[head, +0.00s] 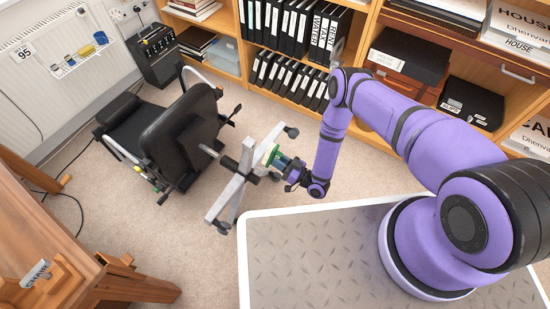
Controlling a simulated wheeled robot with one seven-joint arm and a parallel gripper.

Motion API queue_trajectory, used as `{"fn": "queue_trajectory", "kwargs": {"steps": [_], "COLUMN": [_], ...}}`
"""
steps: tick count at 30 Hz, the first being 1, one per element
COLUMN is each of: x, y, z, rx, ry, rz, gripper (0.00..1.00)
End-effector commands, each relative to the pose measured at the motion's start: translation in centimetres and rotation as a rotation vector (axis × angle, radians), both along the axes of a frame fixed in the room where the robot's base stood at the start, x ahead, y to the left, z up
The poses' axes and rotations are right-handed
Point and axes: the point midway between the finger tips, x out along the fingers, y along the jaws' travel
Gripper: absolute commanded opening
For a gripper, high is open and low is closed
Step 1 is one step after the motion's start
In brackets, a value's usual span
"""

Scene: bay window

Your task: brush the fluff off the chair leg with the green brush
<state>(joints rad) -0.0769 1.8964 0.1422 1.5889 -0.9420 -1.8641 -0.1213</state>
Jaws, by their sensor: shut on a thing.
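My gripper (283,165) is at the right side of the base, close to the casters. It is shut on the green brush (272,154), of which only a small green part shows. The brush is at or very near a leg; I cannot tell whether it touches. I cannot make out any fluff on the legs at this size.
Wooden shelves (238,52) with black binders stand behind. Cables lie on the left floor. Carpet (200,262) is clear below the chair base.

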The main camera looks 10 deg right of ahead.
Motion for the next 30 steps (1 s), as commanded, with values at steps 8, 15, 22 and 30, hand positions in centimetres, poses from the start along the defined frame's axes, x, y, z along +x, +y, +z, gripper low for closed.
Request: {"fn": "queue_trajectory", "kwargs": {"steps": [8, 15, 22, 30], "x": [-0.1, -0.6, -1.7, -2.0], "y": [-0.2, -0.8, -2.2, -2.5], "z": [0.0, -0.2, -0.6, -0.6], "rx": [0.000, -0.002, 0.000, 0.000], "ry": [0.000, 0.000, 0.000, 0.000], "rz": [0.000, -0.002, -0.001, 0.000], "gripper": [0.00, 0.00, 0.00, 0.00]}}
